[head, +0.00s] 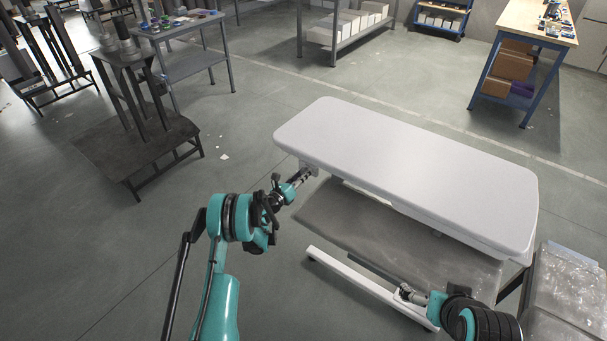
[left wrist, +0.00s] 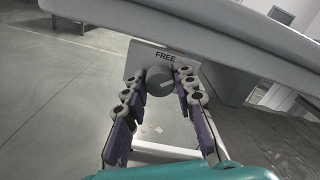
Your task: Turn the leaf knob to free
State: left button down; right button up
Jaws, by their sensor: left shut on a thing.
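The knob (left wrist: 157,84) is a round grey dial on a pale plate (left wrist: 140,58) marked "FREE" at its top. A light mark on the knob points to the right and slightly up, not straight at the word. My left gripper (left wrist: 161,77) is shut on the knob, with a finger at each side. In the head view my left gripper (head: 304,175) reaches the left end of the white lift table (head: 400,165), below its top; the knob itself is too small to make out there. My right gripper (head: 408,293) is near the table's lower front, and its fingers are unclear.
The table's white top overhangs the plate closely. A grey lower shelf (head: 345,222) and a white base bar (head: 350,285) lie beneath. A dark metal stand (head: 140,150) is at left; a grey cart (head: 570,295) is at right.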

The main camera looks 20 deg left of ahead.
pick_arm(q)
jog(key=n, duration=0.5)
jog(key=shift+n, duration=2.4)
jog(key=c, duration=1.2)
grip_release()
